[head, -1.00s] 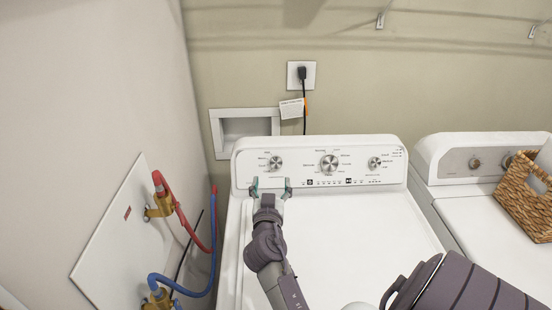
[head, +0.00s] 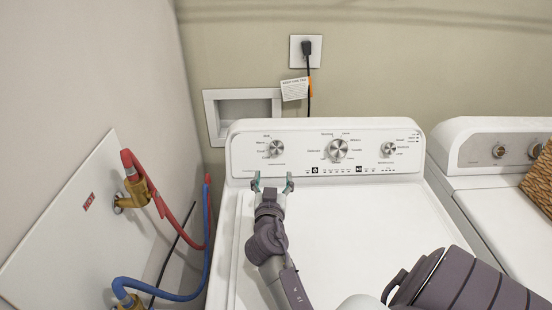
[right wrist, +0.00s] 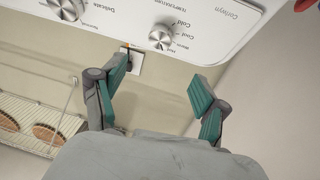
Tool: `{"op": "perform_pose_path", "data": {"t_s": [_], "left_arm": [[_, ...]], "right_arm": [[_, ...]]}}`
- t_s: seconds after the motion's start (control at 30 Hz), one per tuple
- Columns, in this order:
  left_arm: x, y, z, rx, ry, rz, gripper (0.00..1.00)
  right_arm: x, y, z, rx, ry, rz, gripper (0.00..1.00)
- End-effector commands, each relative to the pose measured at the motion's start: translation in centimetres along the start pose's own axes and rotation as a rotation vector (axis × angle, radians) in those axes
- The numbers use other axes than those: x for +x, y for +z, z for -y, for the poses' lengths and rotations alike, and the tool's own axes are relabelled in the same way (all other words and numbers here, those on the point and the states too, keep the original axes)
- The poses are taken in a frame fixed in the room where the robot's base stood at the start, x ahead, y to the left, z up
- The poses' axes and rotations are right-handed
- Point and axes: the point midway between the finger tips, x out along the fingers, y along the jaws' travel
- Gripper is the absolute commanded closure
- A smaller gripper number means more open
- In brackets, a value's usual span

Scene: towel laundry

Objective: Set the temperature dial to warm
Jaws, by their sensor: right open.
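The temperature dial (head: 276,148) is the round silver knob at the left of the white washer's control panel (head: 310,166). Its labels run from hot through warm and cool to cold. The dial also shows in the right wrist view (right wrist: 160,37), where the image is turned over; I cannot tell its setting. My right gripper (head: 273,182) is open and empty, just below the dial in the head view. In the right wrist view its two teal fingers (right wrist: 159,82) are spread, apart from the dial. My left gripper is not in view.
A larger middle dial (head: 336,149) and a right dial (head: 388,149) share the panel. Red and blue hoses (head: 166,288) are at the left wall. A second machine (head: 490,180) with a wicker basket (head: 540,180) stands at the right.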

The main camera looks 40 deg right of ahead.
Motion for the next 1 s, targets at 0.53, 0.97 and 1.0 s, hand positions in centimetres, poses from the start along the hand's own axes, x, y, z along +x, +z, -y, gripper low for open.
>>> {"op": "perform_pose_path", "data": {"t_s": [0.53, 0.97, 1.0], "left_arm": [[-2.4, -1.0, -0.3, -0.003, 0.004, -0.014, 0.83], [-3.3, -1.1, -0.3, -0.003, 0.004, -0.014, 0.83], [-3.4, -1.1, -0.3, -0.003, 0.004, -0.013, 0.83]], "right_arm": [[7.9, 0.0, 0.0, -0.003, 0.001, -0.001, 0.26], [13.6, 0.4, 0.0, -0.002, 0.000, 0.000, 0.26], [13.7, 0.4, 0.0, -0.001, 0.000, -0.001, 0.26]]}}
